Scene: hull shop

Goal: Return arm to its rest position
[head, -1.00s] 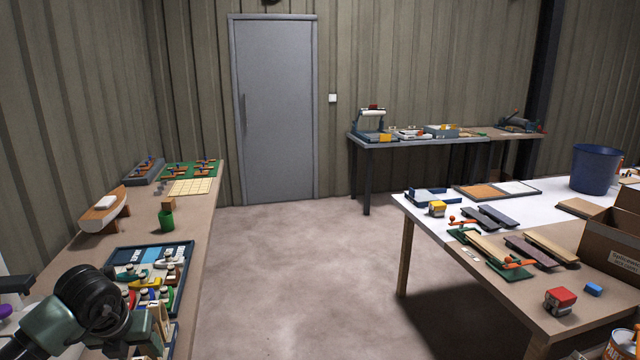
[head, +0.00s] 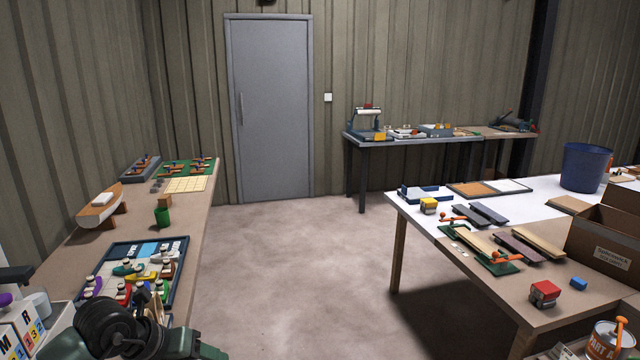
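Part of one of my arms (head: 105,322), a dark round joint with a green link, shows at the bottom left of the head view. It is over or in front of the near end of the left bench (head: 190,225). No fingertips show on this arm, and I cannot tell whether it holds anything. My other arm is out of view. Neither gripper can be seen.
A blue-edged tray (head: 117,246) of small coloured pieces lies just beyond my arm. Open floor (head: 290,270) separates the left bench from the right table (head: 470,285).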

